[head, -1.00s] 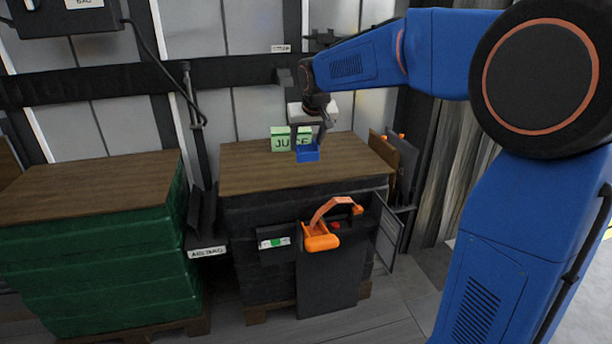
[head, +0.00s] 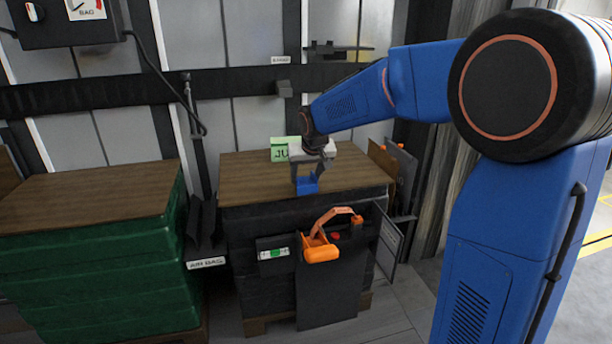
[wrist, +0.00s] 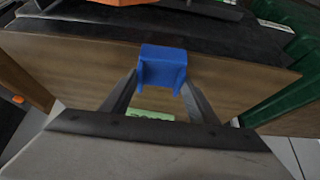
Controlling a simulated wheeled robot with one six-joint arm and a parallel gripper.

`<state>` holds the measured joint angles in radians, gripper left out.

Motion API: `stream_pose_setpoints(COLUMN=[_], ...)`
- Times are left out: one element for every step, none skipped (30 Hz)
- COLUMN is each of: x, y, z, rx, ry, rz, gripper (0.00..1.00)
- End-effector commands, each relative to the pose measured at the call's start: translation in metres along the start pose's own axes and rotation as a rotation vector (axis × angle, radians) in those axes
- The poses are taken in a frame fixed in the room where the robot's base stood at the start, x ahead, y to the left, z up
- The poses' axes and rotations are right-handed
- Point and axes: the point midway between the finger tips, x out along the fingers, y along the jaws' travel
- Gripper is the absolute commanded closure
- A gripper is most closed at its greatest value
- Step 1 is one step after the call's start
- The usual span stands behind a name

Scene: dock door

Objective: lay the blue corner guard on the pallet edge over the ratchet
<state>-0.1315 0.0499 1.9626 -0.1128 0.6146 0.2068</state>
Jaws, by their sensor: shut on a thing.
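The blue corner guard (head: 307,185) is held in my gripper (head: 306,176) above the front part of the wooden pallet top (head: 245,180). In the wrist view the guard (wrist: 162,68) sits between the two fingertips (wrist: 160,84), with the wood behind it. The orange ratchet (head: 322,248) is on the dark front face of the pallet load, below and slightly right of the guard. Its orange handle (head: 333,214) arches up towards the top edge. Whether the guard touches the wood is not clear.
A green box marked JUICE (head: 283,150) stands behind my gripper, partly hidden by it. A green crate stack with a wooden top (head: 80,200) stands to the left. Dark boards (head: 398,175) lean at the right side. A black panel (head: 328,285) hangs below the ratchet.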

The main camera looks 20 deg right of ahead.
Motion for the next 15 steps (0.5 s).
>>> stream_pose_setpoints(x=[0.0012,0.0019,0.0028,0.0034,0.0041,0.0049,0.0055,0.0062,0.0070,0.0076,0.0082,0.0090,0.0096,0.0101,0.0102], y=[0.0000,0.0001,0.0000,0.0000,0.0000,0.0000,0.0000,0.0000,0.0000,0.0000,0.0000,0.0000,0.0000,0.0000,0.0000], z=[0.0008,0.0012,0.0018,0.0021,0.0025,0.0029,0.0032,0.0036,0.0039,0.0042,0.0045,0.0050,0.0053,0.0055,0.0056], rx=[0.000,0.000,0.000,0.000,0.000,0.000,0.000,0.000,0.000,0.000,0.000,0.000,0.000,0.000,0.000], ry=[-0.001,-0.001,-0.001,-0.001,-0.001,-0.001,-0.001,-0.001,-0.001,0.000,0.000,0.000,0.000,0.000,0.000], rz=[0.000,0.000,0.000,0.000,0.000,0.000,0.000,0.000,0.000,0.000,0.000,0.000,0.000,0.000,0.000], gripper=[0.68,0.68,0.68,0.68,0.68,0.68,0.68,0.68,0.68,0.68,0.68,0.68,0.68,0.68,0.68])
